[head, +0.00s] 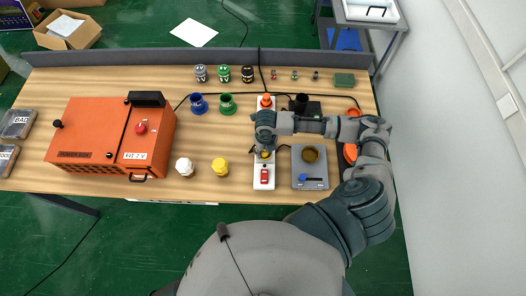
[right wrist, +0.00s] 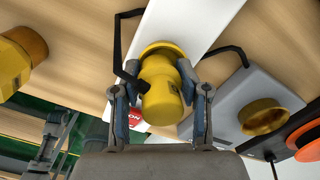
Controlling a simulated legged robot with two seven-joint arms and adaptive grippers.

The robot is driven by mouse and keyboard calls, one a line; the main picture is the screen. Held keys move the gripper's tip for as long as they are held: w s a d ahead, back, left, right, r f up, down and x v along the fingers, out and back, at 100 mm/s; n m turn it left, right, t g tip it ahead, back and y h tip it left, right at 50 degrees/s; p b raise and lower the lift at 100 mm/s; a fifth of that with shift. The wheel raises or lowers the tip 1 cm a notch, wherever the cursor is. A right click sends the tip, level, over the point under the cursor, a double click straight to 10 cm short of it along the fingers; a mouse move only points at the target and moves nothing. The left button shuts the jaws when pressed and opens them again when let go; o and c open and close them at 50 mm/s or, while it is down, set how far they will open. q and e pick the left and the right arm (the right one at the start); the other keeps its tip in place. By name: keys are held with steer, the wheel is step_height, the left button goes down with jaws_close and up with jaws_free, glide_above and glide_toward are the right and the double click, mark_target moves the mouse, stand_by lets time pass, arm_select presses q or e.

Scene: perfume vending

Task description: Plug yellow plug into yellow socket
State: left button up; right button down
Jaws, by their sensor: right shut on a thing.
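My right gripper (head: 265,149) is over the white power strip (head: 264,185), which also shows in the right wrist view (right wrist: 215,17). In that view its two fingers (right wrist: 160,108) are shut on the sides of the yellow plug (right wrist: 165,88). A yellow round rim (right wrist: 162,48) shows at the plug's far end, against the strip. I cannot tell whether it belongs to the plug or the yellow socket, nor how deep the plug sits. The gripper mostly hides this spot in the head view.
An orange plug (head: 266,101) stands at the strip's far end and a red switch (head: 264,175) at its near end. A grey box (head: 311,180) stands to the right. White (head: 184,167) and yellow (head: 219,167) items stand left. An orange power box (head: 110,138) is farther left.

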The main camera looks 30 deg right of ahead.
steer(key=shift+s+d+f+p, duration=0.3)
steer(key=shift+d+f+p, duration=0.15)
steer(key=shift+d, duration=0.3)
steer(key=shift+d+r+p, duration=0.15)
steer(key=shift+d+p, duration=0.05)
steer(key=shift+p, duration=0.2)
stand_by(0.4)
steer(key=shift+d, duration=0.3)
steer(key=shift+w+a, duration=0.1)
steer(key=shift+a, duration=0.05)
steer(key=shift+w+a+r+p, duration=0.15)
steer(key=shift+w+r+p, duration=0.3)
steer(key=shift+p, duration=0.5)
stand_by(0.8)
steer(key=shift+s+a+f, duration=0.2)
steer(key=shift+a, duration=0.1)
stand_by(0.4)
